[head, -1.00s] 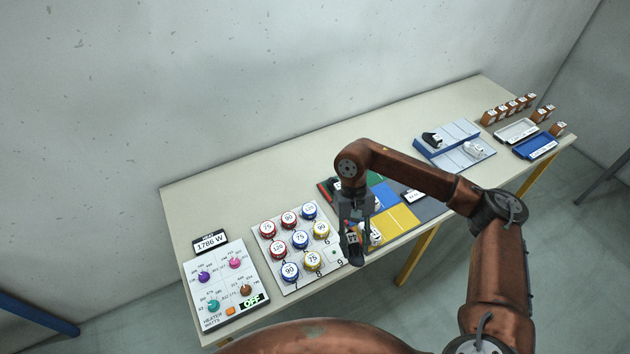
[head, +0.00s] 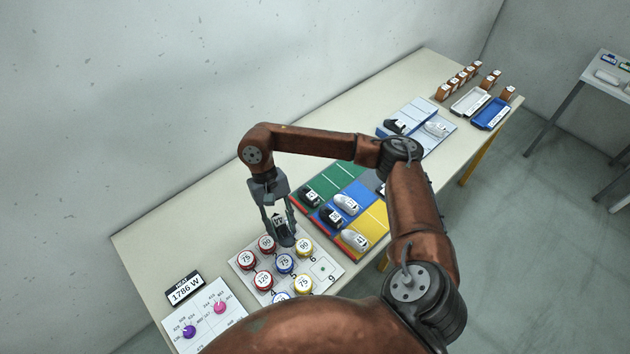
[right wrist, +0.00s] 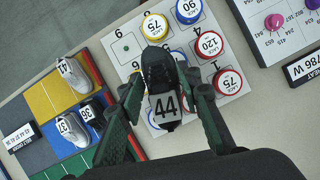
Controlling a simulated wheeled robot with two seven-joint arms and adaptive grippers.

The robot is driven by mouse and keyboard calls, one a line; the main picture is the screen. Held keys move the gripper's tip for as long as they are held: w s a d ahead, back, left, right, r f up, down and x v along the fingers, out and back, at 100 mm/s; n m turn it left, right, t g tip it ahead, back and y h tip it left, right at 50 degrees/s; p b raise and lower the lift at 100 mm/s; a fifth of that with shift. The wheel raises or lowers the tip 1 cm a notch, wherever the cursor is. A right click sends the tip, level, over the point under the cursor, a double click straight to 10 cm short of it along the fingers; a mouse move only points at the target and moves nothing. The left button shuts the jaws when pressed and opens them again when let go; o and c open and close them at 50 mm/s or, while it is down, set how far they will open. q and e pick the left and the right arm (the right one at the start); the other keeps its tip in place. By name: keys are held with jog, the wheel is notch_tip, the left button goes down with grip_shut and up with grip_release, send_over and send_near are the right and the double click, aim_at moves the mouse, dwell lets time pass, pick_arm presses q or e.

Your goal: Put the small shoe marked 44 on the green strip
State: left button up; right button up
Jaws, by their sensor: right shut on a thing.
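My right gripper (head: 279,232) is shut on a small black shoe marked 44 (right wrist: 164,82). It holds the shoe above the board of numbered discs, left of the coloured strips in the head view. In the right wrist view the shoe hangs between the two fingers, its label facing the camera. The green strip (head: 338,174) is the far strip of the mat, beyond the blue one. A black shoe (head: 310,196) lies at its left end; the rest of what I see of it is bare. My left gripper is not in view.
The blue strip (head: 369,191) carries a black shoe (head: 331,216) and a white shoe (head: 346,204). A white shoe (head: 354,239) lies on the yellow strip (head: 375,220). The disc board (head: 323,269) is under my gripper. A blue-and-white stand (head: 413,112) with shoes is farther right.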

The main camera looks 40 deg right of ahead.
jog(key=w+d+f+m+t+b, duration=0.15)
jog(key=d+m+t, duration=0.35)
jog(key=d+m, duration=0.8)
jog(key=w+d+f+m+t+b, duration=0.15)
jog(key=d+m+t, duration=0.35)
jog(key=m, duration=1.5)
jog(key=shift+g, duration=0.4)
jog(key=w+d+f, duration=0.2)
jog(key=w+d, duration=0.1)
jog(key=w+d+f+p, duration=0.1)
jog(key=w+d+f, duration=0.2)
jog(key=w, duration=0.1)
jog(key=w+d+f, duration=0.3)
jog(key=w, duration=0.1)
jog(key=shift+w+f+p, duration=0.1)
jog(key=shift+p, duration=0.2)
jog(key=shift+w+d+f, duration=0.15)
jog(key=shift+w+f, duration=0.05)
jog(key=shift+f, duration=0.15)
notch_tip(320, 180, down, 3)
jog(key=shift+w, duration=0.1)
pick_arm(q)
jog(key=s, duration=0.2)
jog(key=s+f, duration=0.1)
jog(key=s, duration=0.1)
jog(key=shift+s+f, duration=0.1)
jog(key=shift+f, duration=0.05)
pick_arm(e)
jog(key=shift+d+f, duration=0.1)
jog(key=shift+f, duration=0.05)
